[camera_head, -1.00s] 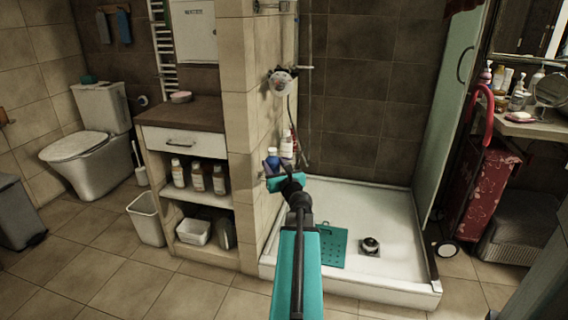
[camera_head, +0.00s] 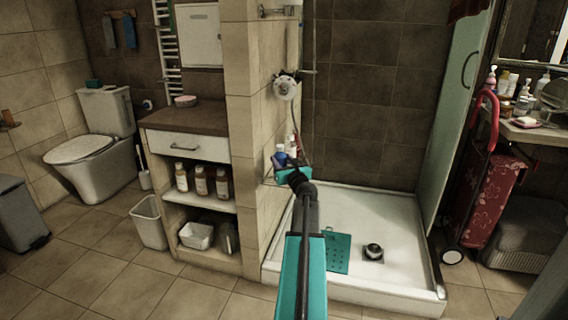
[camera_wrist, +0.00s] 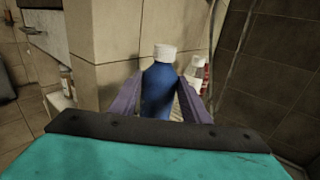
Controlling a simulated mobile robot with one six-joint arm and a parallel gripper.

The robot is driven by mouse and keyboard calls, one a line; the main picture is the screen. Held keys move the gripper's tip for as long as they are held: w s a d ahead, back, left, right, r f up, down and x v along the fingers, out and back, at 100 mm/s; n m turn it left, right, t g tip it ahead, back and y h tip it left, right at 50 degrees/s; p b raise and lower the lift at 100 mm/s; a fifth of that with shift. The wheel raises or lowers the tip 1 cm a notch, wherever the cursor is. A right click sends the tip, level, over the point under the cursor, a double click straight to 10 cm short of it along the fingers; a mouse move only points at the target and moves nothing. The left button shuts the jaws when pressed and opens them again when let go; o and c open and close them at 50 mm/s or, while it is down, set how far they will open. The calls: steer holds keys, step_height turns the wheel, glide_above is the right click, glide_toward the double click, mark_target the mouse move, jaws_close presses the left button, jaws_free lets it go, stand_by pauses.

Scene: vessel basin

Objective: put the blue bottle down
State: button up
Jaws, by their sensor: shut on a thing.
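The blue bottle (camera_wrist: 159,90) with a white cap stands upright between my gripper's fingers in the wrist view. It also shows small in the head view (camera_head: 281,155), just past the end of my arm. My gripper (camera_wrist: 160,98) is shut on the bottle, one purple finger on each side. The bottle is at a small shelf (camera_head: 268,181) on the tiled wall by the shower. The bottle's base is hidden by the gripper, so I cannot tell if it touches the shelf.
White and red bottles (camera_wrist: 199,72) stand just right of the blue bottle. The tiled wall (camera_wrist: 112,50) is close on the left. Below is the shower tray (camera_head: 395,225) with a teal mat (camera_head: 337,252) and a drain piece (camera_head: 373,252).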

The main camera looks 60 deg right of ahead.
mark_target(285, 161)
steer(key=w+d, duration=0.3)
steer(key=d, duration=0.3)
steer(key=shift+d+f+b, duration=0.3)
steer(key=shift+d+b, duration=0.05)
steer(key=shift+b, duration=0.05)
steer(key=shift+f, duration=0.1)
steer(key=shift+f+b, duration=0.75)
steer(key=shift+f, duration=0.95)
steer(key=shift+f, duration=0.15)
steer(key=o, duration=1.2)
